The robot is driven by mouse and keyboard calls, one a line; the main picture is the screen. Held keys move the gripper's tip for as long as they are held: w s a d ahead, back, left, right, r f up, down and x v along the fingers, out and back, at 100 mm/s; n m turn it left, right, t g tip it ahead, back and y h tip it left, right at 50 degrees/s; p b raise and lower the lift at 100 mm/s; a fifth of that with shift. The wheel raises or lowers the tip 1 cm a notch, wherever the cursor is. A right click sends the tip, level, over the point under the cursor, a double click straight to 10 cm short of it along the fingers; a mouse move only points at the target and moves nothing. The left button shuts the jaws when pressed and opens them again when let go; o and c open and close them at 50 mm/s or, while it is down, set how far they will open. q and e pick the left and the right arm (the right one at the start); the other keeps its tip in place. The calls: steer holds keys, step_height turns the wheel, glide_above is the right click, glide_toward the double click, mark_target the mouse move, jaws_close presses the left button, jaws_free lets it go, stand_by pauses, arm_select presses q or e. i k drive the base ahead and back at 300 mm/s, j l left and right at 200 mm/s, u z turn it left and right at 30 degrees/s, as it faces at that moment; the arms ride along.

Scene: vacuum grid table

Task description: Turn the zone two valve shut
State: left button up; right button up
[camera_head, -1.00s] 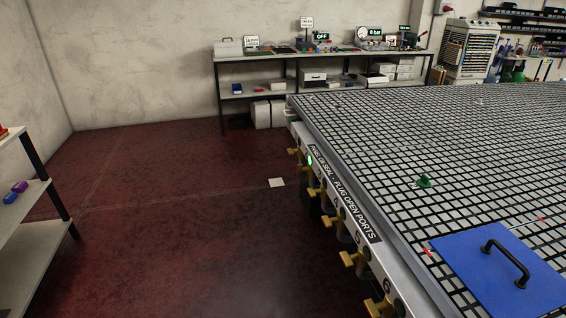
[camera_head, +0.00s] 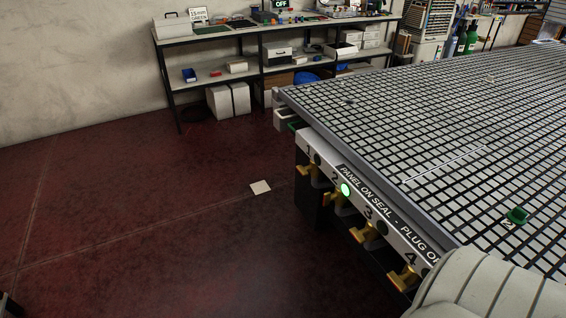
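The zone two valve (camera_head: 339,204) is a yellow-brass handle on the white front rail of the grid table, below the number 2. A round lamp (camera_head: 345,190) beside it glows green. Its exact handle angle is too small to tell. Similar valves sit along the same rail: valve 1 (camera_head: 308,171), valve 3 (camera_head: 363,236) and valve 4 (camera_head: 403,279). Their lamps look dark. Neither gripper is in view. A pale ribbed part of my own arm covers the bottom right corner and hides the rail beyond number 4.
The grid table (camera_head: 420,130) fills the right side, with a green fitting (camera_head: 517,216) on top. A shelved bench (camera_head: 200,81) stands along the back wall.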

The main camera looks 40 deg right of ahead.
mark_target(327, 197)
steer(key=i+j+z, duration=0.1)
steer(key=i+z, duration=0.25)
steer(key=i, duration=0.2)
steer(key=i+j+z, duration=0.4)
steer(key=i, duration=0.15)
steer(key=i+j+z, duration=0.35)
steer(key=i, duration=0.2)
